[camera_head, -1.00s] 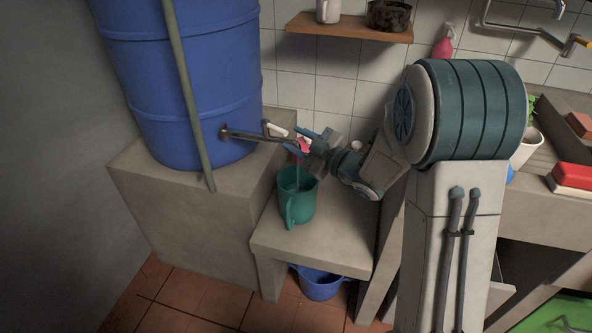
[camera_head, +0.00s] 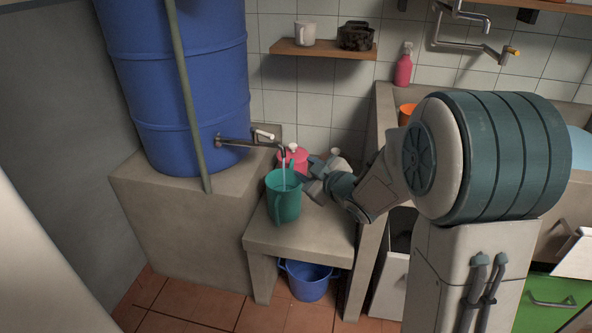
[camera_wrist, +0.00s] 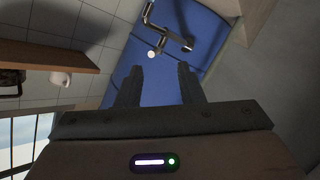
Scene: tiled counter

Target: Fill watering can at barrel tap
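The blue barrel (camera_head: 185,90) stands on a concrete block. Its metal tap (camera_head: 240,142) has a white-ended lever (camera_head: 263,134). A green jug-like can (camera_head: 285,200) stands upright on the low concrete bench under the spout. A thin pale stream (camera_head: 283,172) runs from the spout into its mouth; the level inside is hidden. My gripper (camera_head: 308,170) is just right of the can's rim and below the tap; touching cannot be told. In the wrist view my gripper (camera_wrist: 160,72) has its fingers apart with nothing between them, facing the tap (camera_wrist: 172,38) and barrel (camera_wrist: 150,85).
A pink object (camera_head: 293,157) sits behind the can. A blue bucket (camera_head: 307,281) is under the bench (camera_head: 300,240). A wooden shelf (camera_head: 325,49) holds a white mug (camera_head: 305,34) and a dark pot (camera_head: 356,36). A sink counter is at right.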

